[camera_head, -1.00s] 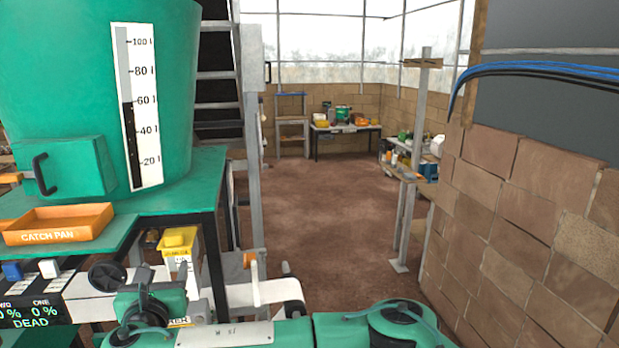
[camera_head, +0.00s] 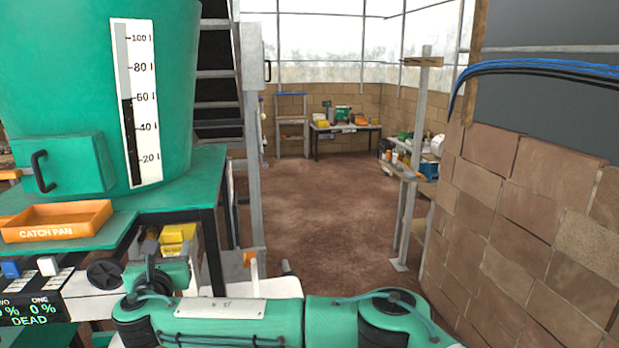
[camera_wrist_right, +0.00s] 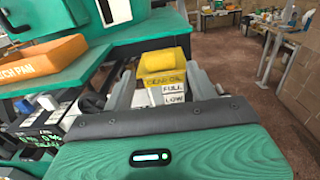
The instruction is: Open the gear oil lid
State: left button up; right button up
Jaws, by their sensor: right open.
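The gear oil container shows in the right wrist view as a box with a yellow top (camera_wrist_right: 165,60) and a yellow band lettered "GEAR OIL" (camera_wrist_right: 162,79). Its white front below reads "FULL" and "LOW". I cannot tell whether the lid is fully closed. My right gripper (camera_wrist_right: 160,75) is open, its two fingers on either side of the container in the picture, with nothing held. Contact with the lid is not clear. My left gripper is not in view.
An orange catch pan (camera_head: 55,222) sits on the green stand (camera_head: 206,172) left of the container. A large green tank (camera_head: 75,70) stands above it. A panel reading "DEAD" (camera_head: 30,312) is at lower left. A brick wall (camera_head: 520,230) bounds the right; the brown floor (camera_head: 320,210) between is clear.

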aim_at(172, 238)
jog(key=shift+w, duration=0.1)
jog(key=shift+b+x, duration=0.8)
jog(key=shift+x, duration=1.15)
jog(key=c, duration=0.8)
